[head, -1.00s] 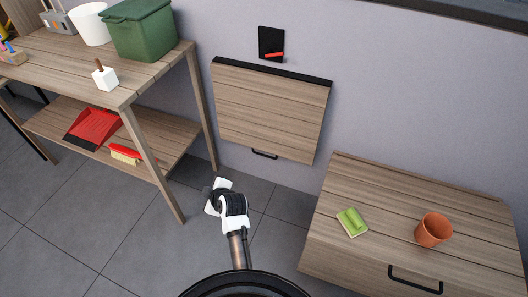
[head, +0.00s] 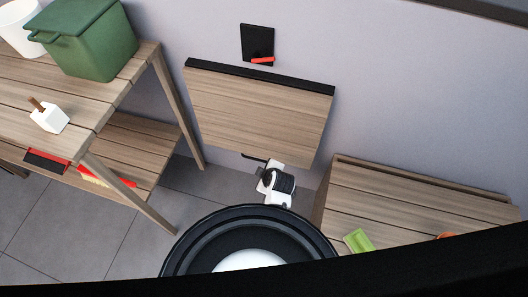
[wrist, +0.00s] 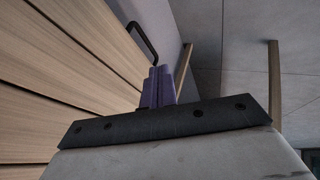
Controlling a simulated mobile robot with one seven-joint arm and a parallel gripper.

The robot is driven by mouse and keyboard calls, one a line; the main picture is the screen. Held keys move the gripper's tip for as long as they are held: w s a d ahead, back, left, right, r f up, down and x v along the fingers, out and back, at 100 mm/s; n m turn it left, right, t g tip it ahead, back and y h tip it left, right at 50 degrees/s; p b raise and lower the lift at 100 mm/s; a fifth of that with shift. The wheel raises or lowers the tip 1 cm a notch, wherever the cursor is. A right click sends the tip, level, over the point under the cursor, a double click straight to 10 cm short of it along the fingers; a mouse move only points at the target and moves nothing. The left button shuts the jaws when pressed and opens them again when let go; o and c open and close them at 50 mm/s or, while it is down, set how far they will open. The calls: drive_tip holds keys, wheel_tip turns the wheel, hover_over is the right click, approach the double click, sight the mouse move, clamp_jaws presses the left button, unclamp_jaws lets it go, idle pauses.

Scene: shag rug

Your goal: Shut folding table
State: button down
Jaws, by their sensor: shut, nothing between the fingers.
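The folding table (head: 258,112) is a wooden plank panel on the wall with a black strip along its top edge. It hangs down, and I cannot tell whether it lies fully flat against the wall. Its black handle (head: 253,157) is at the lower edge, partly hidden by my gripper (head: 266,168). In the wrist view the handle (wrist: 141,42) stands just beyond and left of my shut, empty purple fingers (wrist: 160,72). The fingers look apart from it. A black wall plate (head: 257,38) with a red piece (head: 262,60) is above the panel.
Grey floor lies between.

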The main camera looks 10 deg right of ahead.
drive_tip(key=w+f, duration=0.8)
drive_tip(key=w, duration=0.1)
drive_tip(key=shift+w+f+b, duration=0.1)
drive_tip(key=shift+w+b, duration=0.1)
drive_tip(key=shift+b, duration=0.1)
